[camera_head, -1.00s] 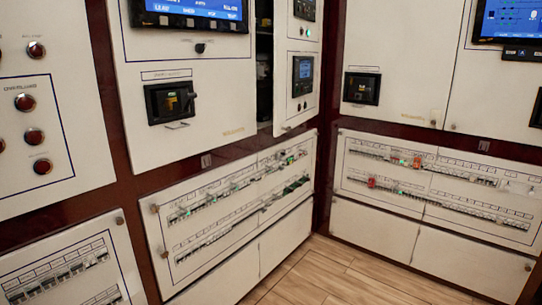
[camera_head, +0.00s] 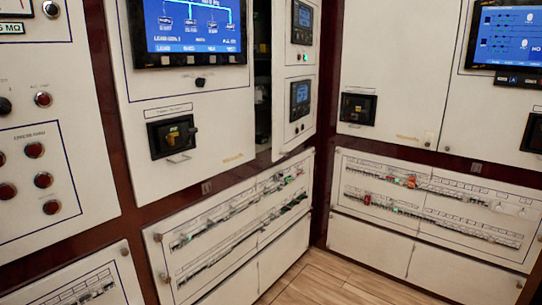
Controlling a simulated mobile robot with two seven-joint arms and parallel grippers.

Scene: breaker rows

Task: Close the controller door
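A tall white door (camera_head: 293,105) in the corner of the cabinet row, just right of the middle, stands ajar. It carries two small dark controllers with screens (camera_head: 300,93). A dark vertical gap (camera_head: 262,80) shows between it and the white panel on its left, with dim parts inside. I take it as the controller door; no readable label confirms this. The door's top is cut off by the picture edge. Neither of my grippers is in view.
The left panel (camera_head: 215,110) has a large blue screen (camera_head: 195,30) and a black breaker handle (camera_head: 173,135). Breaker rows (camera_head: 235,225) lie below. Another white cabinet wall (camera_head: 400,75) stands at right. Bare wood floor (camera_head: 320,280) shows at the bottom middle.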

